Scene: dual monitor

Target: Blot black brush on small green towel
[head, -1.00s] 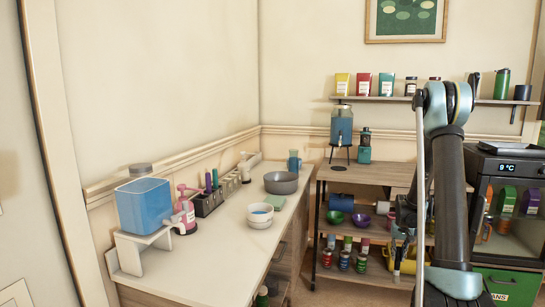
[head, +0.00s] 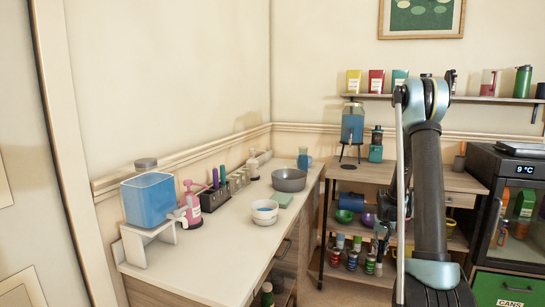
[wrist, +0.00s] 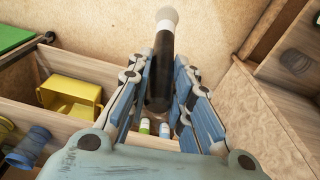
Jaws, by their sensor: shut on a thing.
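My gripper (wrist: 160,105) is shut on a long black brush (wrist: 161,65) with a pale rounded end, seen in the wrist view. The brush points away from the gripper, above the shelving and floor and apart from the towel. The small green towel (head: 282,199) lies flat on the white counter (head: 225,262), between the white bowl and the grey bowl.
The white bowl (head: 264,217) and grey bowl (head: 289,183) stand close to the towel. A blue tank (head: 150,200), pink pump bottle (head: 190,207) and dark holder (head: 214,198) line the wall side. A shelf cart (head: 430,180) and small fridge (head: 515,200) stand at the right. The counter's front is clear.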

